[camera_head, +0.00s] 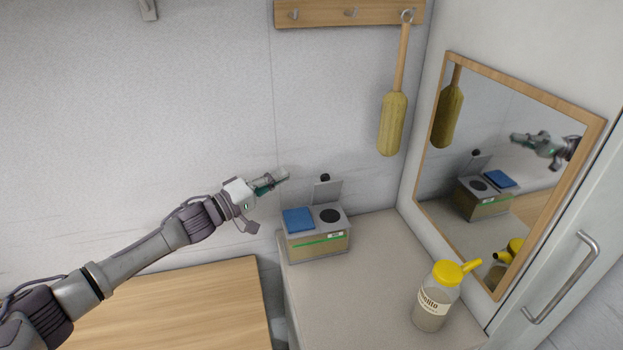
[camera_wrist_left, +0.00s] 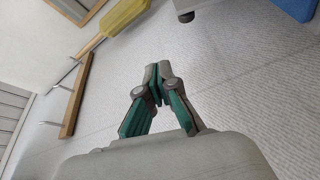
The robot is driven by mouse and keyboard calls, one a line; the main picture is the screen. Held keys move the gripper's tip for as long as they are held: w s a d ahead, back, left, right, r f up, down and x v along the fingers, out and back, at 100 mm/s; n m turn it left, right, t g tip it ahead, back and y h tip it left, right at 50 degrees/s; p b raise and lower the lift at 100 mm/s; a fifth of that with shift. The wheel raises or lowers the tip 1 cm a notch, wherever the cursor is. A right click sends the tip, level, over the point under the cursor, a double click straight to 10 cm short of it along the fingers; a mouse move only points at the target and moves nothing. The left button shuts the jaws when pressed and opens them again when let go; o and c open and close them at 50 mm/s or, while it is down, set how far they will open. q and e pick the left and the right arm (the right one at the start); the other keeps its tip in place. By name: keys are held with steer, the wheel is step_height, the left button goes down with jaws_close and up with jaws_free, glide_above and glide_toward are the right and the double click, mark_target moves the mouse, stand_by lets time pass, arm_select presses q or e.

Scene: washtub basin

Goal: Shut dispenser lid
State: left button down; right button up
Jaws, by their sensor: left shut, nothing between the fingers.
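The dispenser (camera_head: 318,246) is a small beige box with a green stripe, on the counter against the wall. Its left compartment has a blue top (camera_head: 299,220); its right one shows a round dark opening. Behind that opening the grey lid (camera_head: 328,192) stands raised, a black knob at its upper edge. My left gripper (camera_head: 284,174) is shut and empty, above and left of the lid, apart from it. In the left wrist view its fingertips (camera_wrist_left: 152,75) meet; part of the lid (camera_wrist_left: 208,4) and its knob (camera_wrist_left: 187,16) show at the top. My right gripper is out of view.
A yellow-capped bottle (camera_head: 435,297) stands at the counter's front right. A framed mirror (camera_head: 460,207) on the right wall reflects the dispenser and gripper. A yellow brush (camera_head: 393,124) hangs from a wooden rack (camera_head: 325,13). The counter (camera_head: 350,305) is clear before the dispenser.

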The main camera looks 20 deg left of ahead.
arm_select(q)
steer(key=b, duration=0.4)
glide_toward(312, 174)
steer(key=shift+s+d+r, duration=0.25)
steer(key=shift+s+r, duration=0.15)
steer(key=shift+s, duration=0.2)
steer(key=shift+s+d+r, duration=0.2)
steer(key=shift+s+r, duration=0.25)
steer(key=shift+s, duration=0.15)
steer(key=shift+f, duration=0.1)
steer(key=shift+w+d, duration=0.15)
steer(key=shift+w, duration=0.1)
steer(key=p+x, duration=0.1)
steer(key=x, duration=0.7)
steer(key=shift+p, duration=0.4)
steer(key=shift+w+d, duration=0.4)
steer(key=shift+w, duration=0.2)
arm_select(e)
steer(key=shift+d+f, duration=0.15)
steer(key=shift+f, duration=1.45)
arm_select(q)
steer(key=shift+r, duration=0.2)
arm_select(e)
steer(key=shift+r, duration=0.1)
